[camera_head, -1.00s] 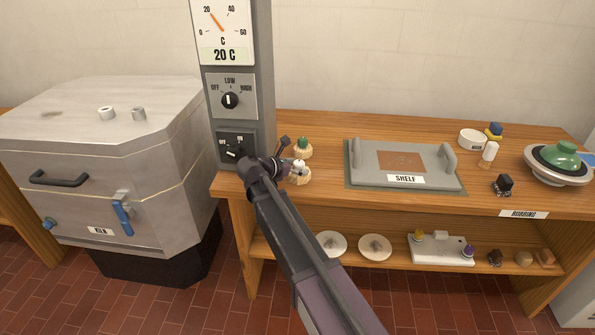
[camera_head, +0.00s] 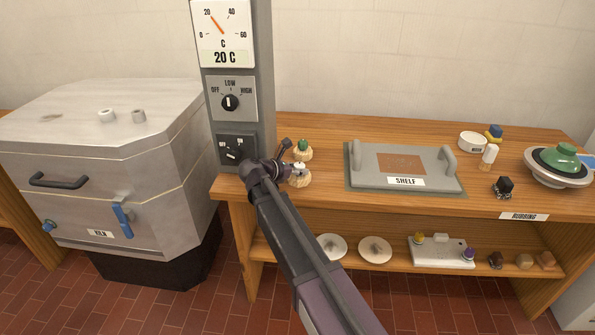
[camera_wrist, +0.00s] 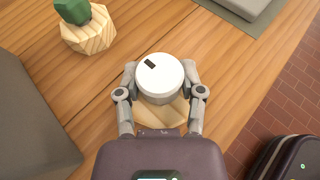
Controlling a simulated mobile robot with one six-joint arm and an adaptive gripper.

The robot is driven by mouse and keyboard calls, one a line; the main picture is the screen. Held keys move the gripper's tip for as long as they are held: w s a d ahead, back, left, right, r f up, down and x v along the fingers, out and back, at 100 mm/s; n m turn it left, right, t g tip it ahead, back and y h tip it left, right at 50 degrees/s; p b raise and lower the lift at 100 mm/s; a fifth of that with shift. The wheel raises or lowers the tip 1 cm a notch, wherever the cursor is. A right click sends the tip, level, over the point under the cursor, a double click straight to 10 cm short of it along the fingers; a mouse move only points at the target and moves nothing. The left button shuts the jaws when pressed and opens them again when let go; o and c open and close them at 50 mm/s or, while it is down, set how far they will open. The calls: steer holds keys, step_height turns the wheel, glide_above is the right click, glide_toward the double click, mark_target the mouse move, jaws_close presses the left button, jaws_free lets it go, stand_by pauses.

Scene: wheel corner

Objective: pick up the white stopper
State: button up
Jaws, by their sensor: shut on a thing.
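The white stopper (camera_wrist: 160,75) is a round white piece with a dark mark on its top. It is between the two fingers of my gripper (camera_wrist: 160,88) in the wrist view, and the fingers are shut on it. It sits at or just above a pale wooden faceted holder (camera_wrist: 153,113); I cannot tell whether it still touches it. In the head view the stopper (camera_head: 299,166) shows small beside my gripper (camera_head: 286,163), above the holder at the left end of the bench.
A second wooden holder with a green stopper (camera_wrist: 74,10) stands close by, at upper left in the wrist view. The grey control post (camera_head: 240,95) rises just left of my gripper. A grey shelf plate (camera_head: 360,181) with handles lies to the right on the wooden bench (camera_head: 325,130).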

mark_target(299, 165)
steer(key=shift+r, duration=0.15)
step_height(299, 165, up, 10)
steer(key=p, duration=1)
steer(key=shift+f, duration=0.2)
stand_by(0.8)
